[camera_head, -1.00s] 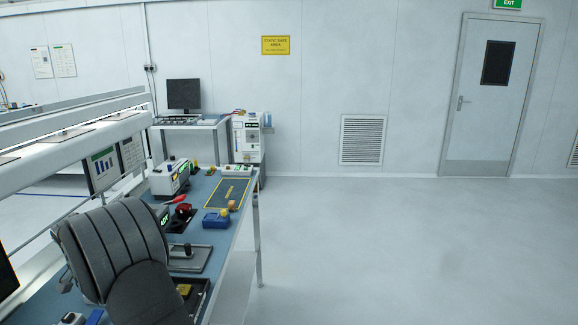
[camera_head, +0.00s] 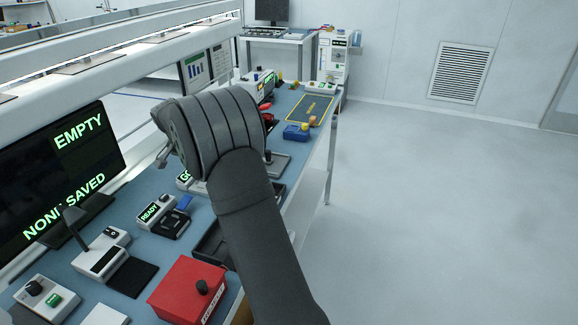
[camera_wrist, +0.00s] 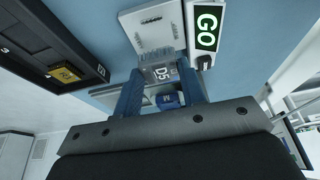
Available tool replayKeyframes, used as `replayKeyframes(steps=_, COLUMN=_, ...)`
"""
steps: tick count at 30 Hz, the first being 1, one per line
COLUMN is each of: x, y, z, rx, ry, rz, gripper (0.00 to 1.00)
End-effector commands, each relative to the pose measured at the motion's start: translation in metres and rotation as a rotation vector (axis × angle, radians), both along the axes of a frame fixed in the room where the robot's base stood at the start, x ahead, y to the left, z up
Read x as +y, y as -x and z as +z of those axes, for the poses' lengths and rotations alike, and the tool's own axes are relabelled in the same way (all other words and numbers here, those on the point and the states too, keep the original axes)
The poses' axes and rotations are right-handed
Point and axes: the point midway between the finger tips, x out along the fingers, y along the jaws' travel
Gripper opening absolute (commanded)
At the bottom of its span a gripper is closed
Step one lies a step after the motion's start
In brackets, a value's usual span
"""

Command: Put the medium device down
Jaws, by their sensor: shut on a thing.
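In the wrist view my gripper (camera_wrist: 162,88) has its two blue fingers closed around a small device. The device shows a blue part marked M (camera_wrist: 169,100) between the fingers and a grey end marked D5 (camera_wrist: 161,73) at the fingertips. Just beyond the fingertips is a pale fixture plate (camera_wrist: 152,28), beside a display reading GO (camera_wrist: 207,29). I cannot tell whether the device touches the plate. In the head view my arm hides the gripper and the device; part of the GO unit (camera_head: 185,178) shows left of the arm.
A dark tray (camera_wrist: 45,40) with a yellow piece lies left in the wrist view. In the head view a READY unit (camera_head: 152,211), a red box (camera_head: 188,290) and a monitor reading EMPTY (camera_head: 75,160) stand near. A blue device (camera_head: 296,132) and yellow-bordered mat (camera_head: 300,110) lie farther along the bench.

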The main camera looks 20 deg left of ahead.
Motion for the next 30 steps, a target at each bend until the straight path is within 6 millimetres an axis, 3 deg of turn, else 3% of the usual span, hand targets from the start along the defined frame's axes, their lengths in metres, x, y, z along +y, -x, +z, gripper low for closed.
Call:
replayKeyframes(steps=5, x=-0.017, y=0.0, z=0.009, rx=0.004, ry=-0.001, rz=0.017, gripper=0.14)
replayKeyframes(steps=8, x=-0.041, y=0.0, z=0.019, rx=0.01, ry=0.001, rz=0.046, gripper=0.14)
replayKeyframes(steps=17, x=-0.134, y=0.017, z=0.05, rx=0.026, ry=0.0, rz=0.164, gripper=0.14)
replayKeyframes(steps=30, x=-0.259, y=0.075, z=0.065, rx=0.015, ry=-0.004, rz=0.326, gripper=0.14)
